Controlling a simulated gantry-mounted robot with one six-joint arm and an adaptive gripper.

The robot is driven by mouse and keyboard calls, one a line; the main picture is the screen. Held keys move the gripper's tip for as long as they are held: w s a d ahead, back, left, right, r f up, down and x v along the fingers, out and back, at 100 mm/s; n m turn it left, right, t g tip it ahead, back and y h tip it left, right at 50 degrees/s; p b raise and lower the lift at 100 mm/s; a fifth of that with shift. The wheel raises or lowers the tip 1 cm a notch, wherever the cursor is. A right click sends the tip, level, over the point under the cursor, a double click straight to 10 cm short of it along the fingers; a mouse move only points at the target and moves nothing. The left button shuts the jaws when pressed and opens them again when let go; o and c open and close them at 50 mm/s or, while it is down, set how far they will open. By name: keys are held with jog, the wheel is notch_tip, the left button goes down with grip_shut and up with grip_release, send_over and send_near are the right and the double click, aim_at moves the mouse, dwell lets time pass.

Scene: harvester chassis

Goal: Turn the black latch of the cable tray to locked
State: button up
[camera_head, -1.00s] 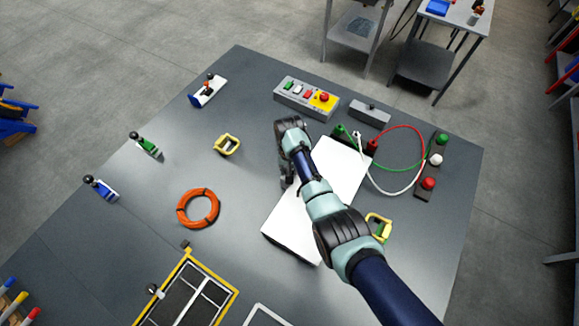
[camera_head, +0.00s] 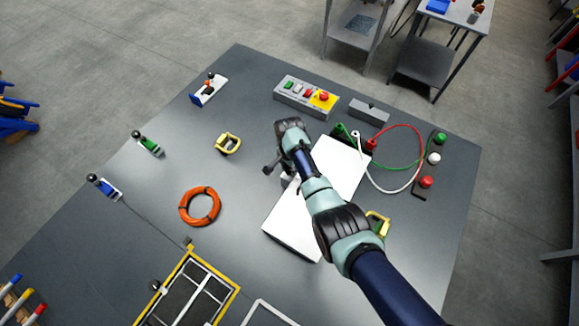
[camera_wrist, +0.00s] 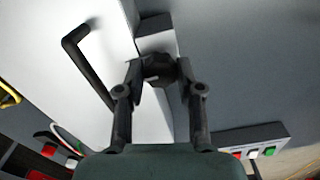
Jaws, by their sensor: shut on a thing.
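The cable tray's white lid (camera_head: 345,165) lies across the right middle of the grey table, with its near side dark below. My arm crosses over it. In the wrist view the white lid (camera_wrist: 60,90) fills the left side, with a bent black handle (camera_wrist: 92,68) on it. The black latch (camera_wrist: 158,68) sits at the lid's edge, between my fingertips. My gripper (camera_wrist: 157,84) is shut on it. In the head view my gripper (camera_head: 281,170) is at the lid's left edge, with the latch mostly hidden by it; I cannot tell its exact angle.
A grey button box (camera_head: 307,95) and a small grey block (camera_head: 369,111) stand behind. Red, green and white cables (camera_head: 395,165) loop at right.

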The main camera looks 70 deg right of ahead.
aim_at(289, 169)
jog(key=shift+m, duration=0.4)
jog(key=o, duration=1.2)
jog(key=shift+c, duration=0.2)
notch_tip(289, 169, up, 12)
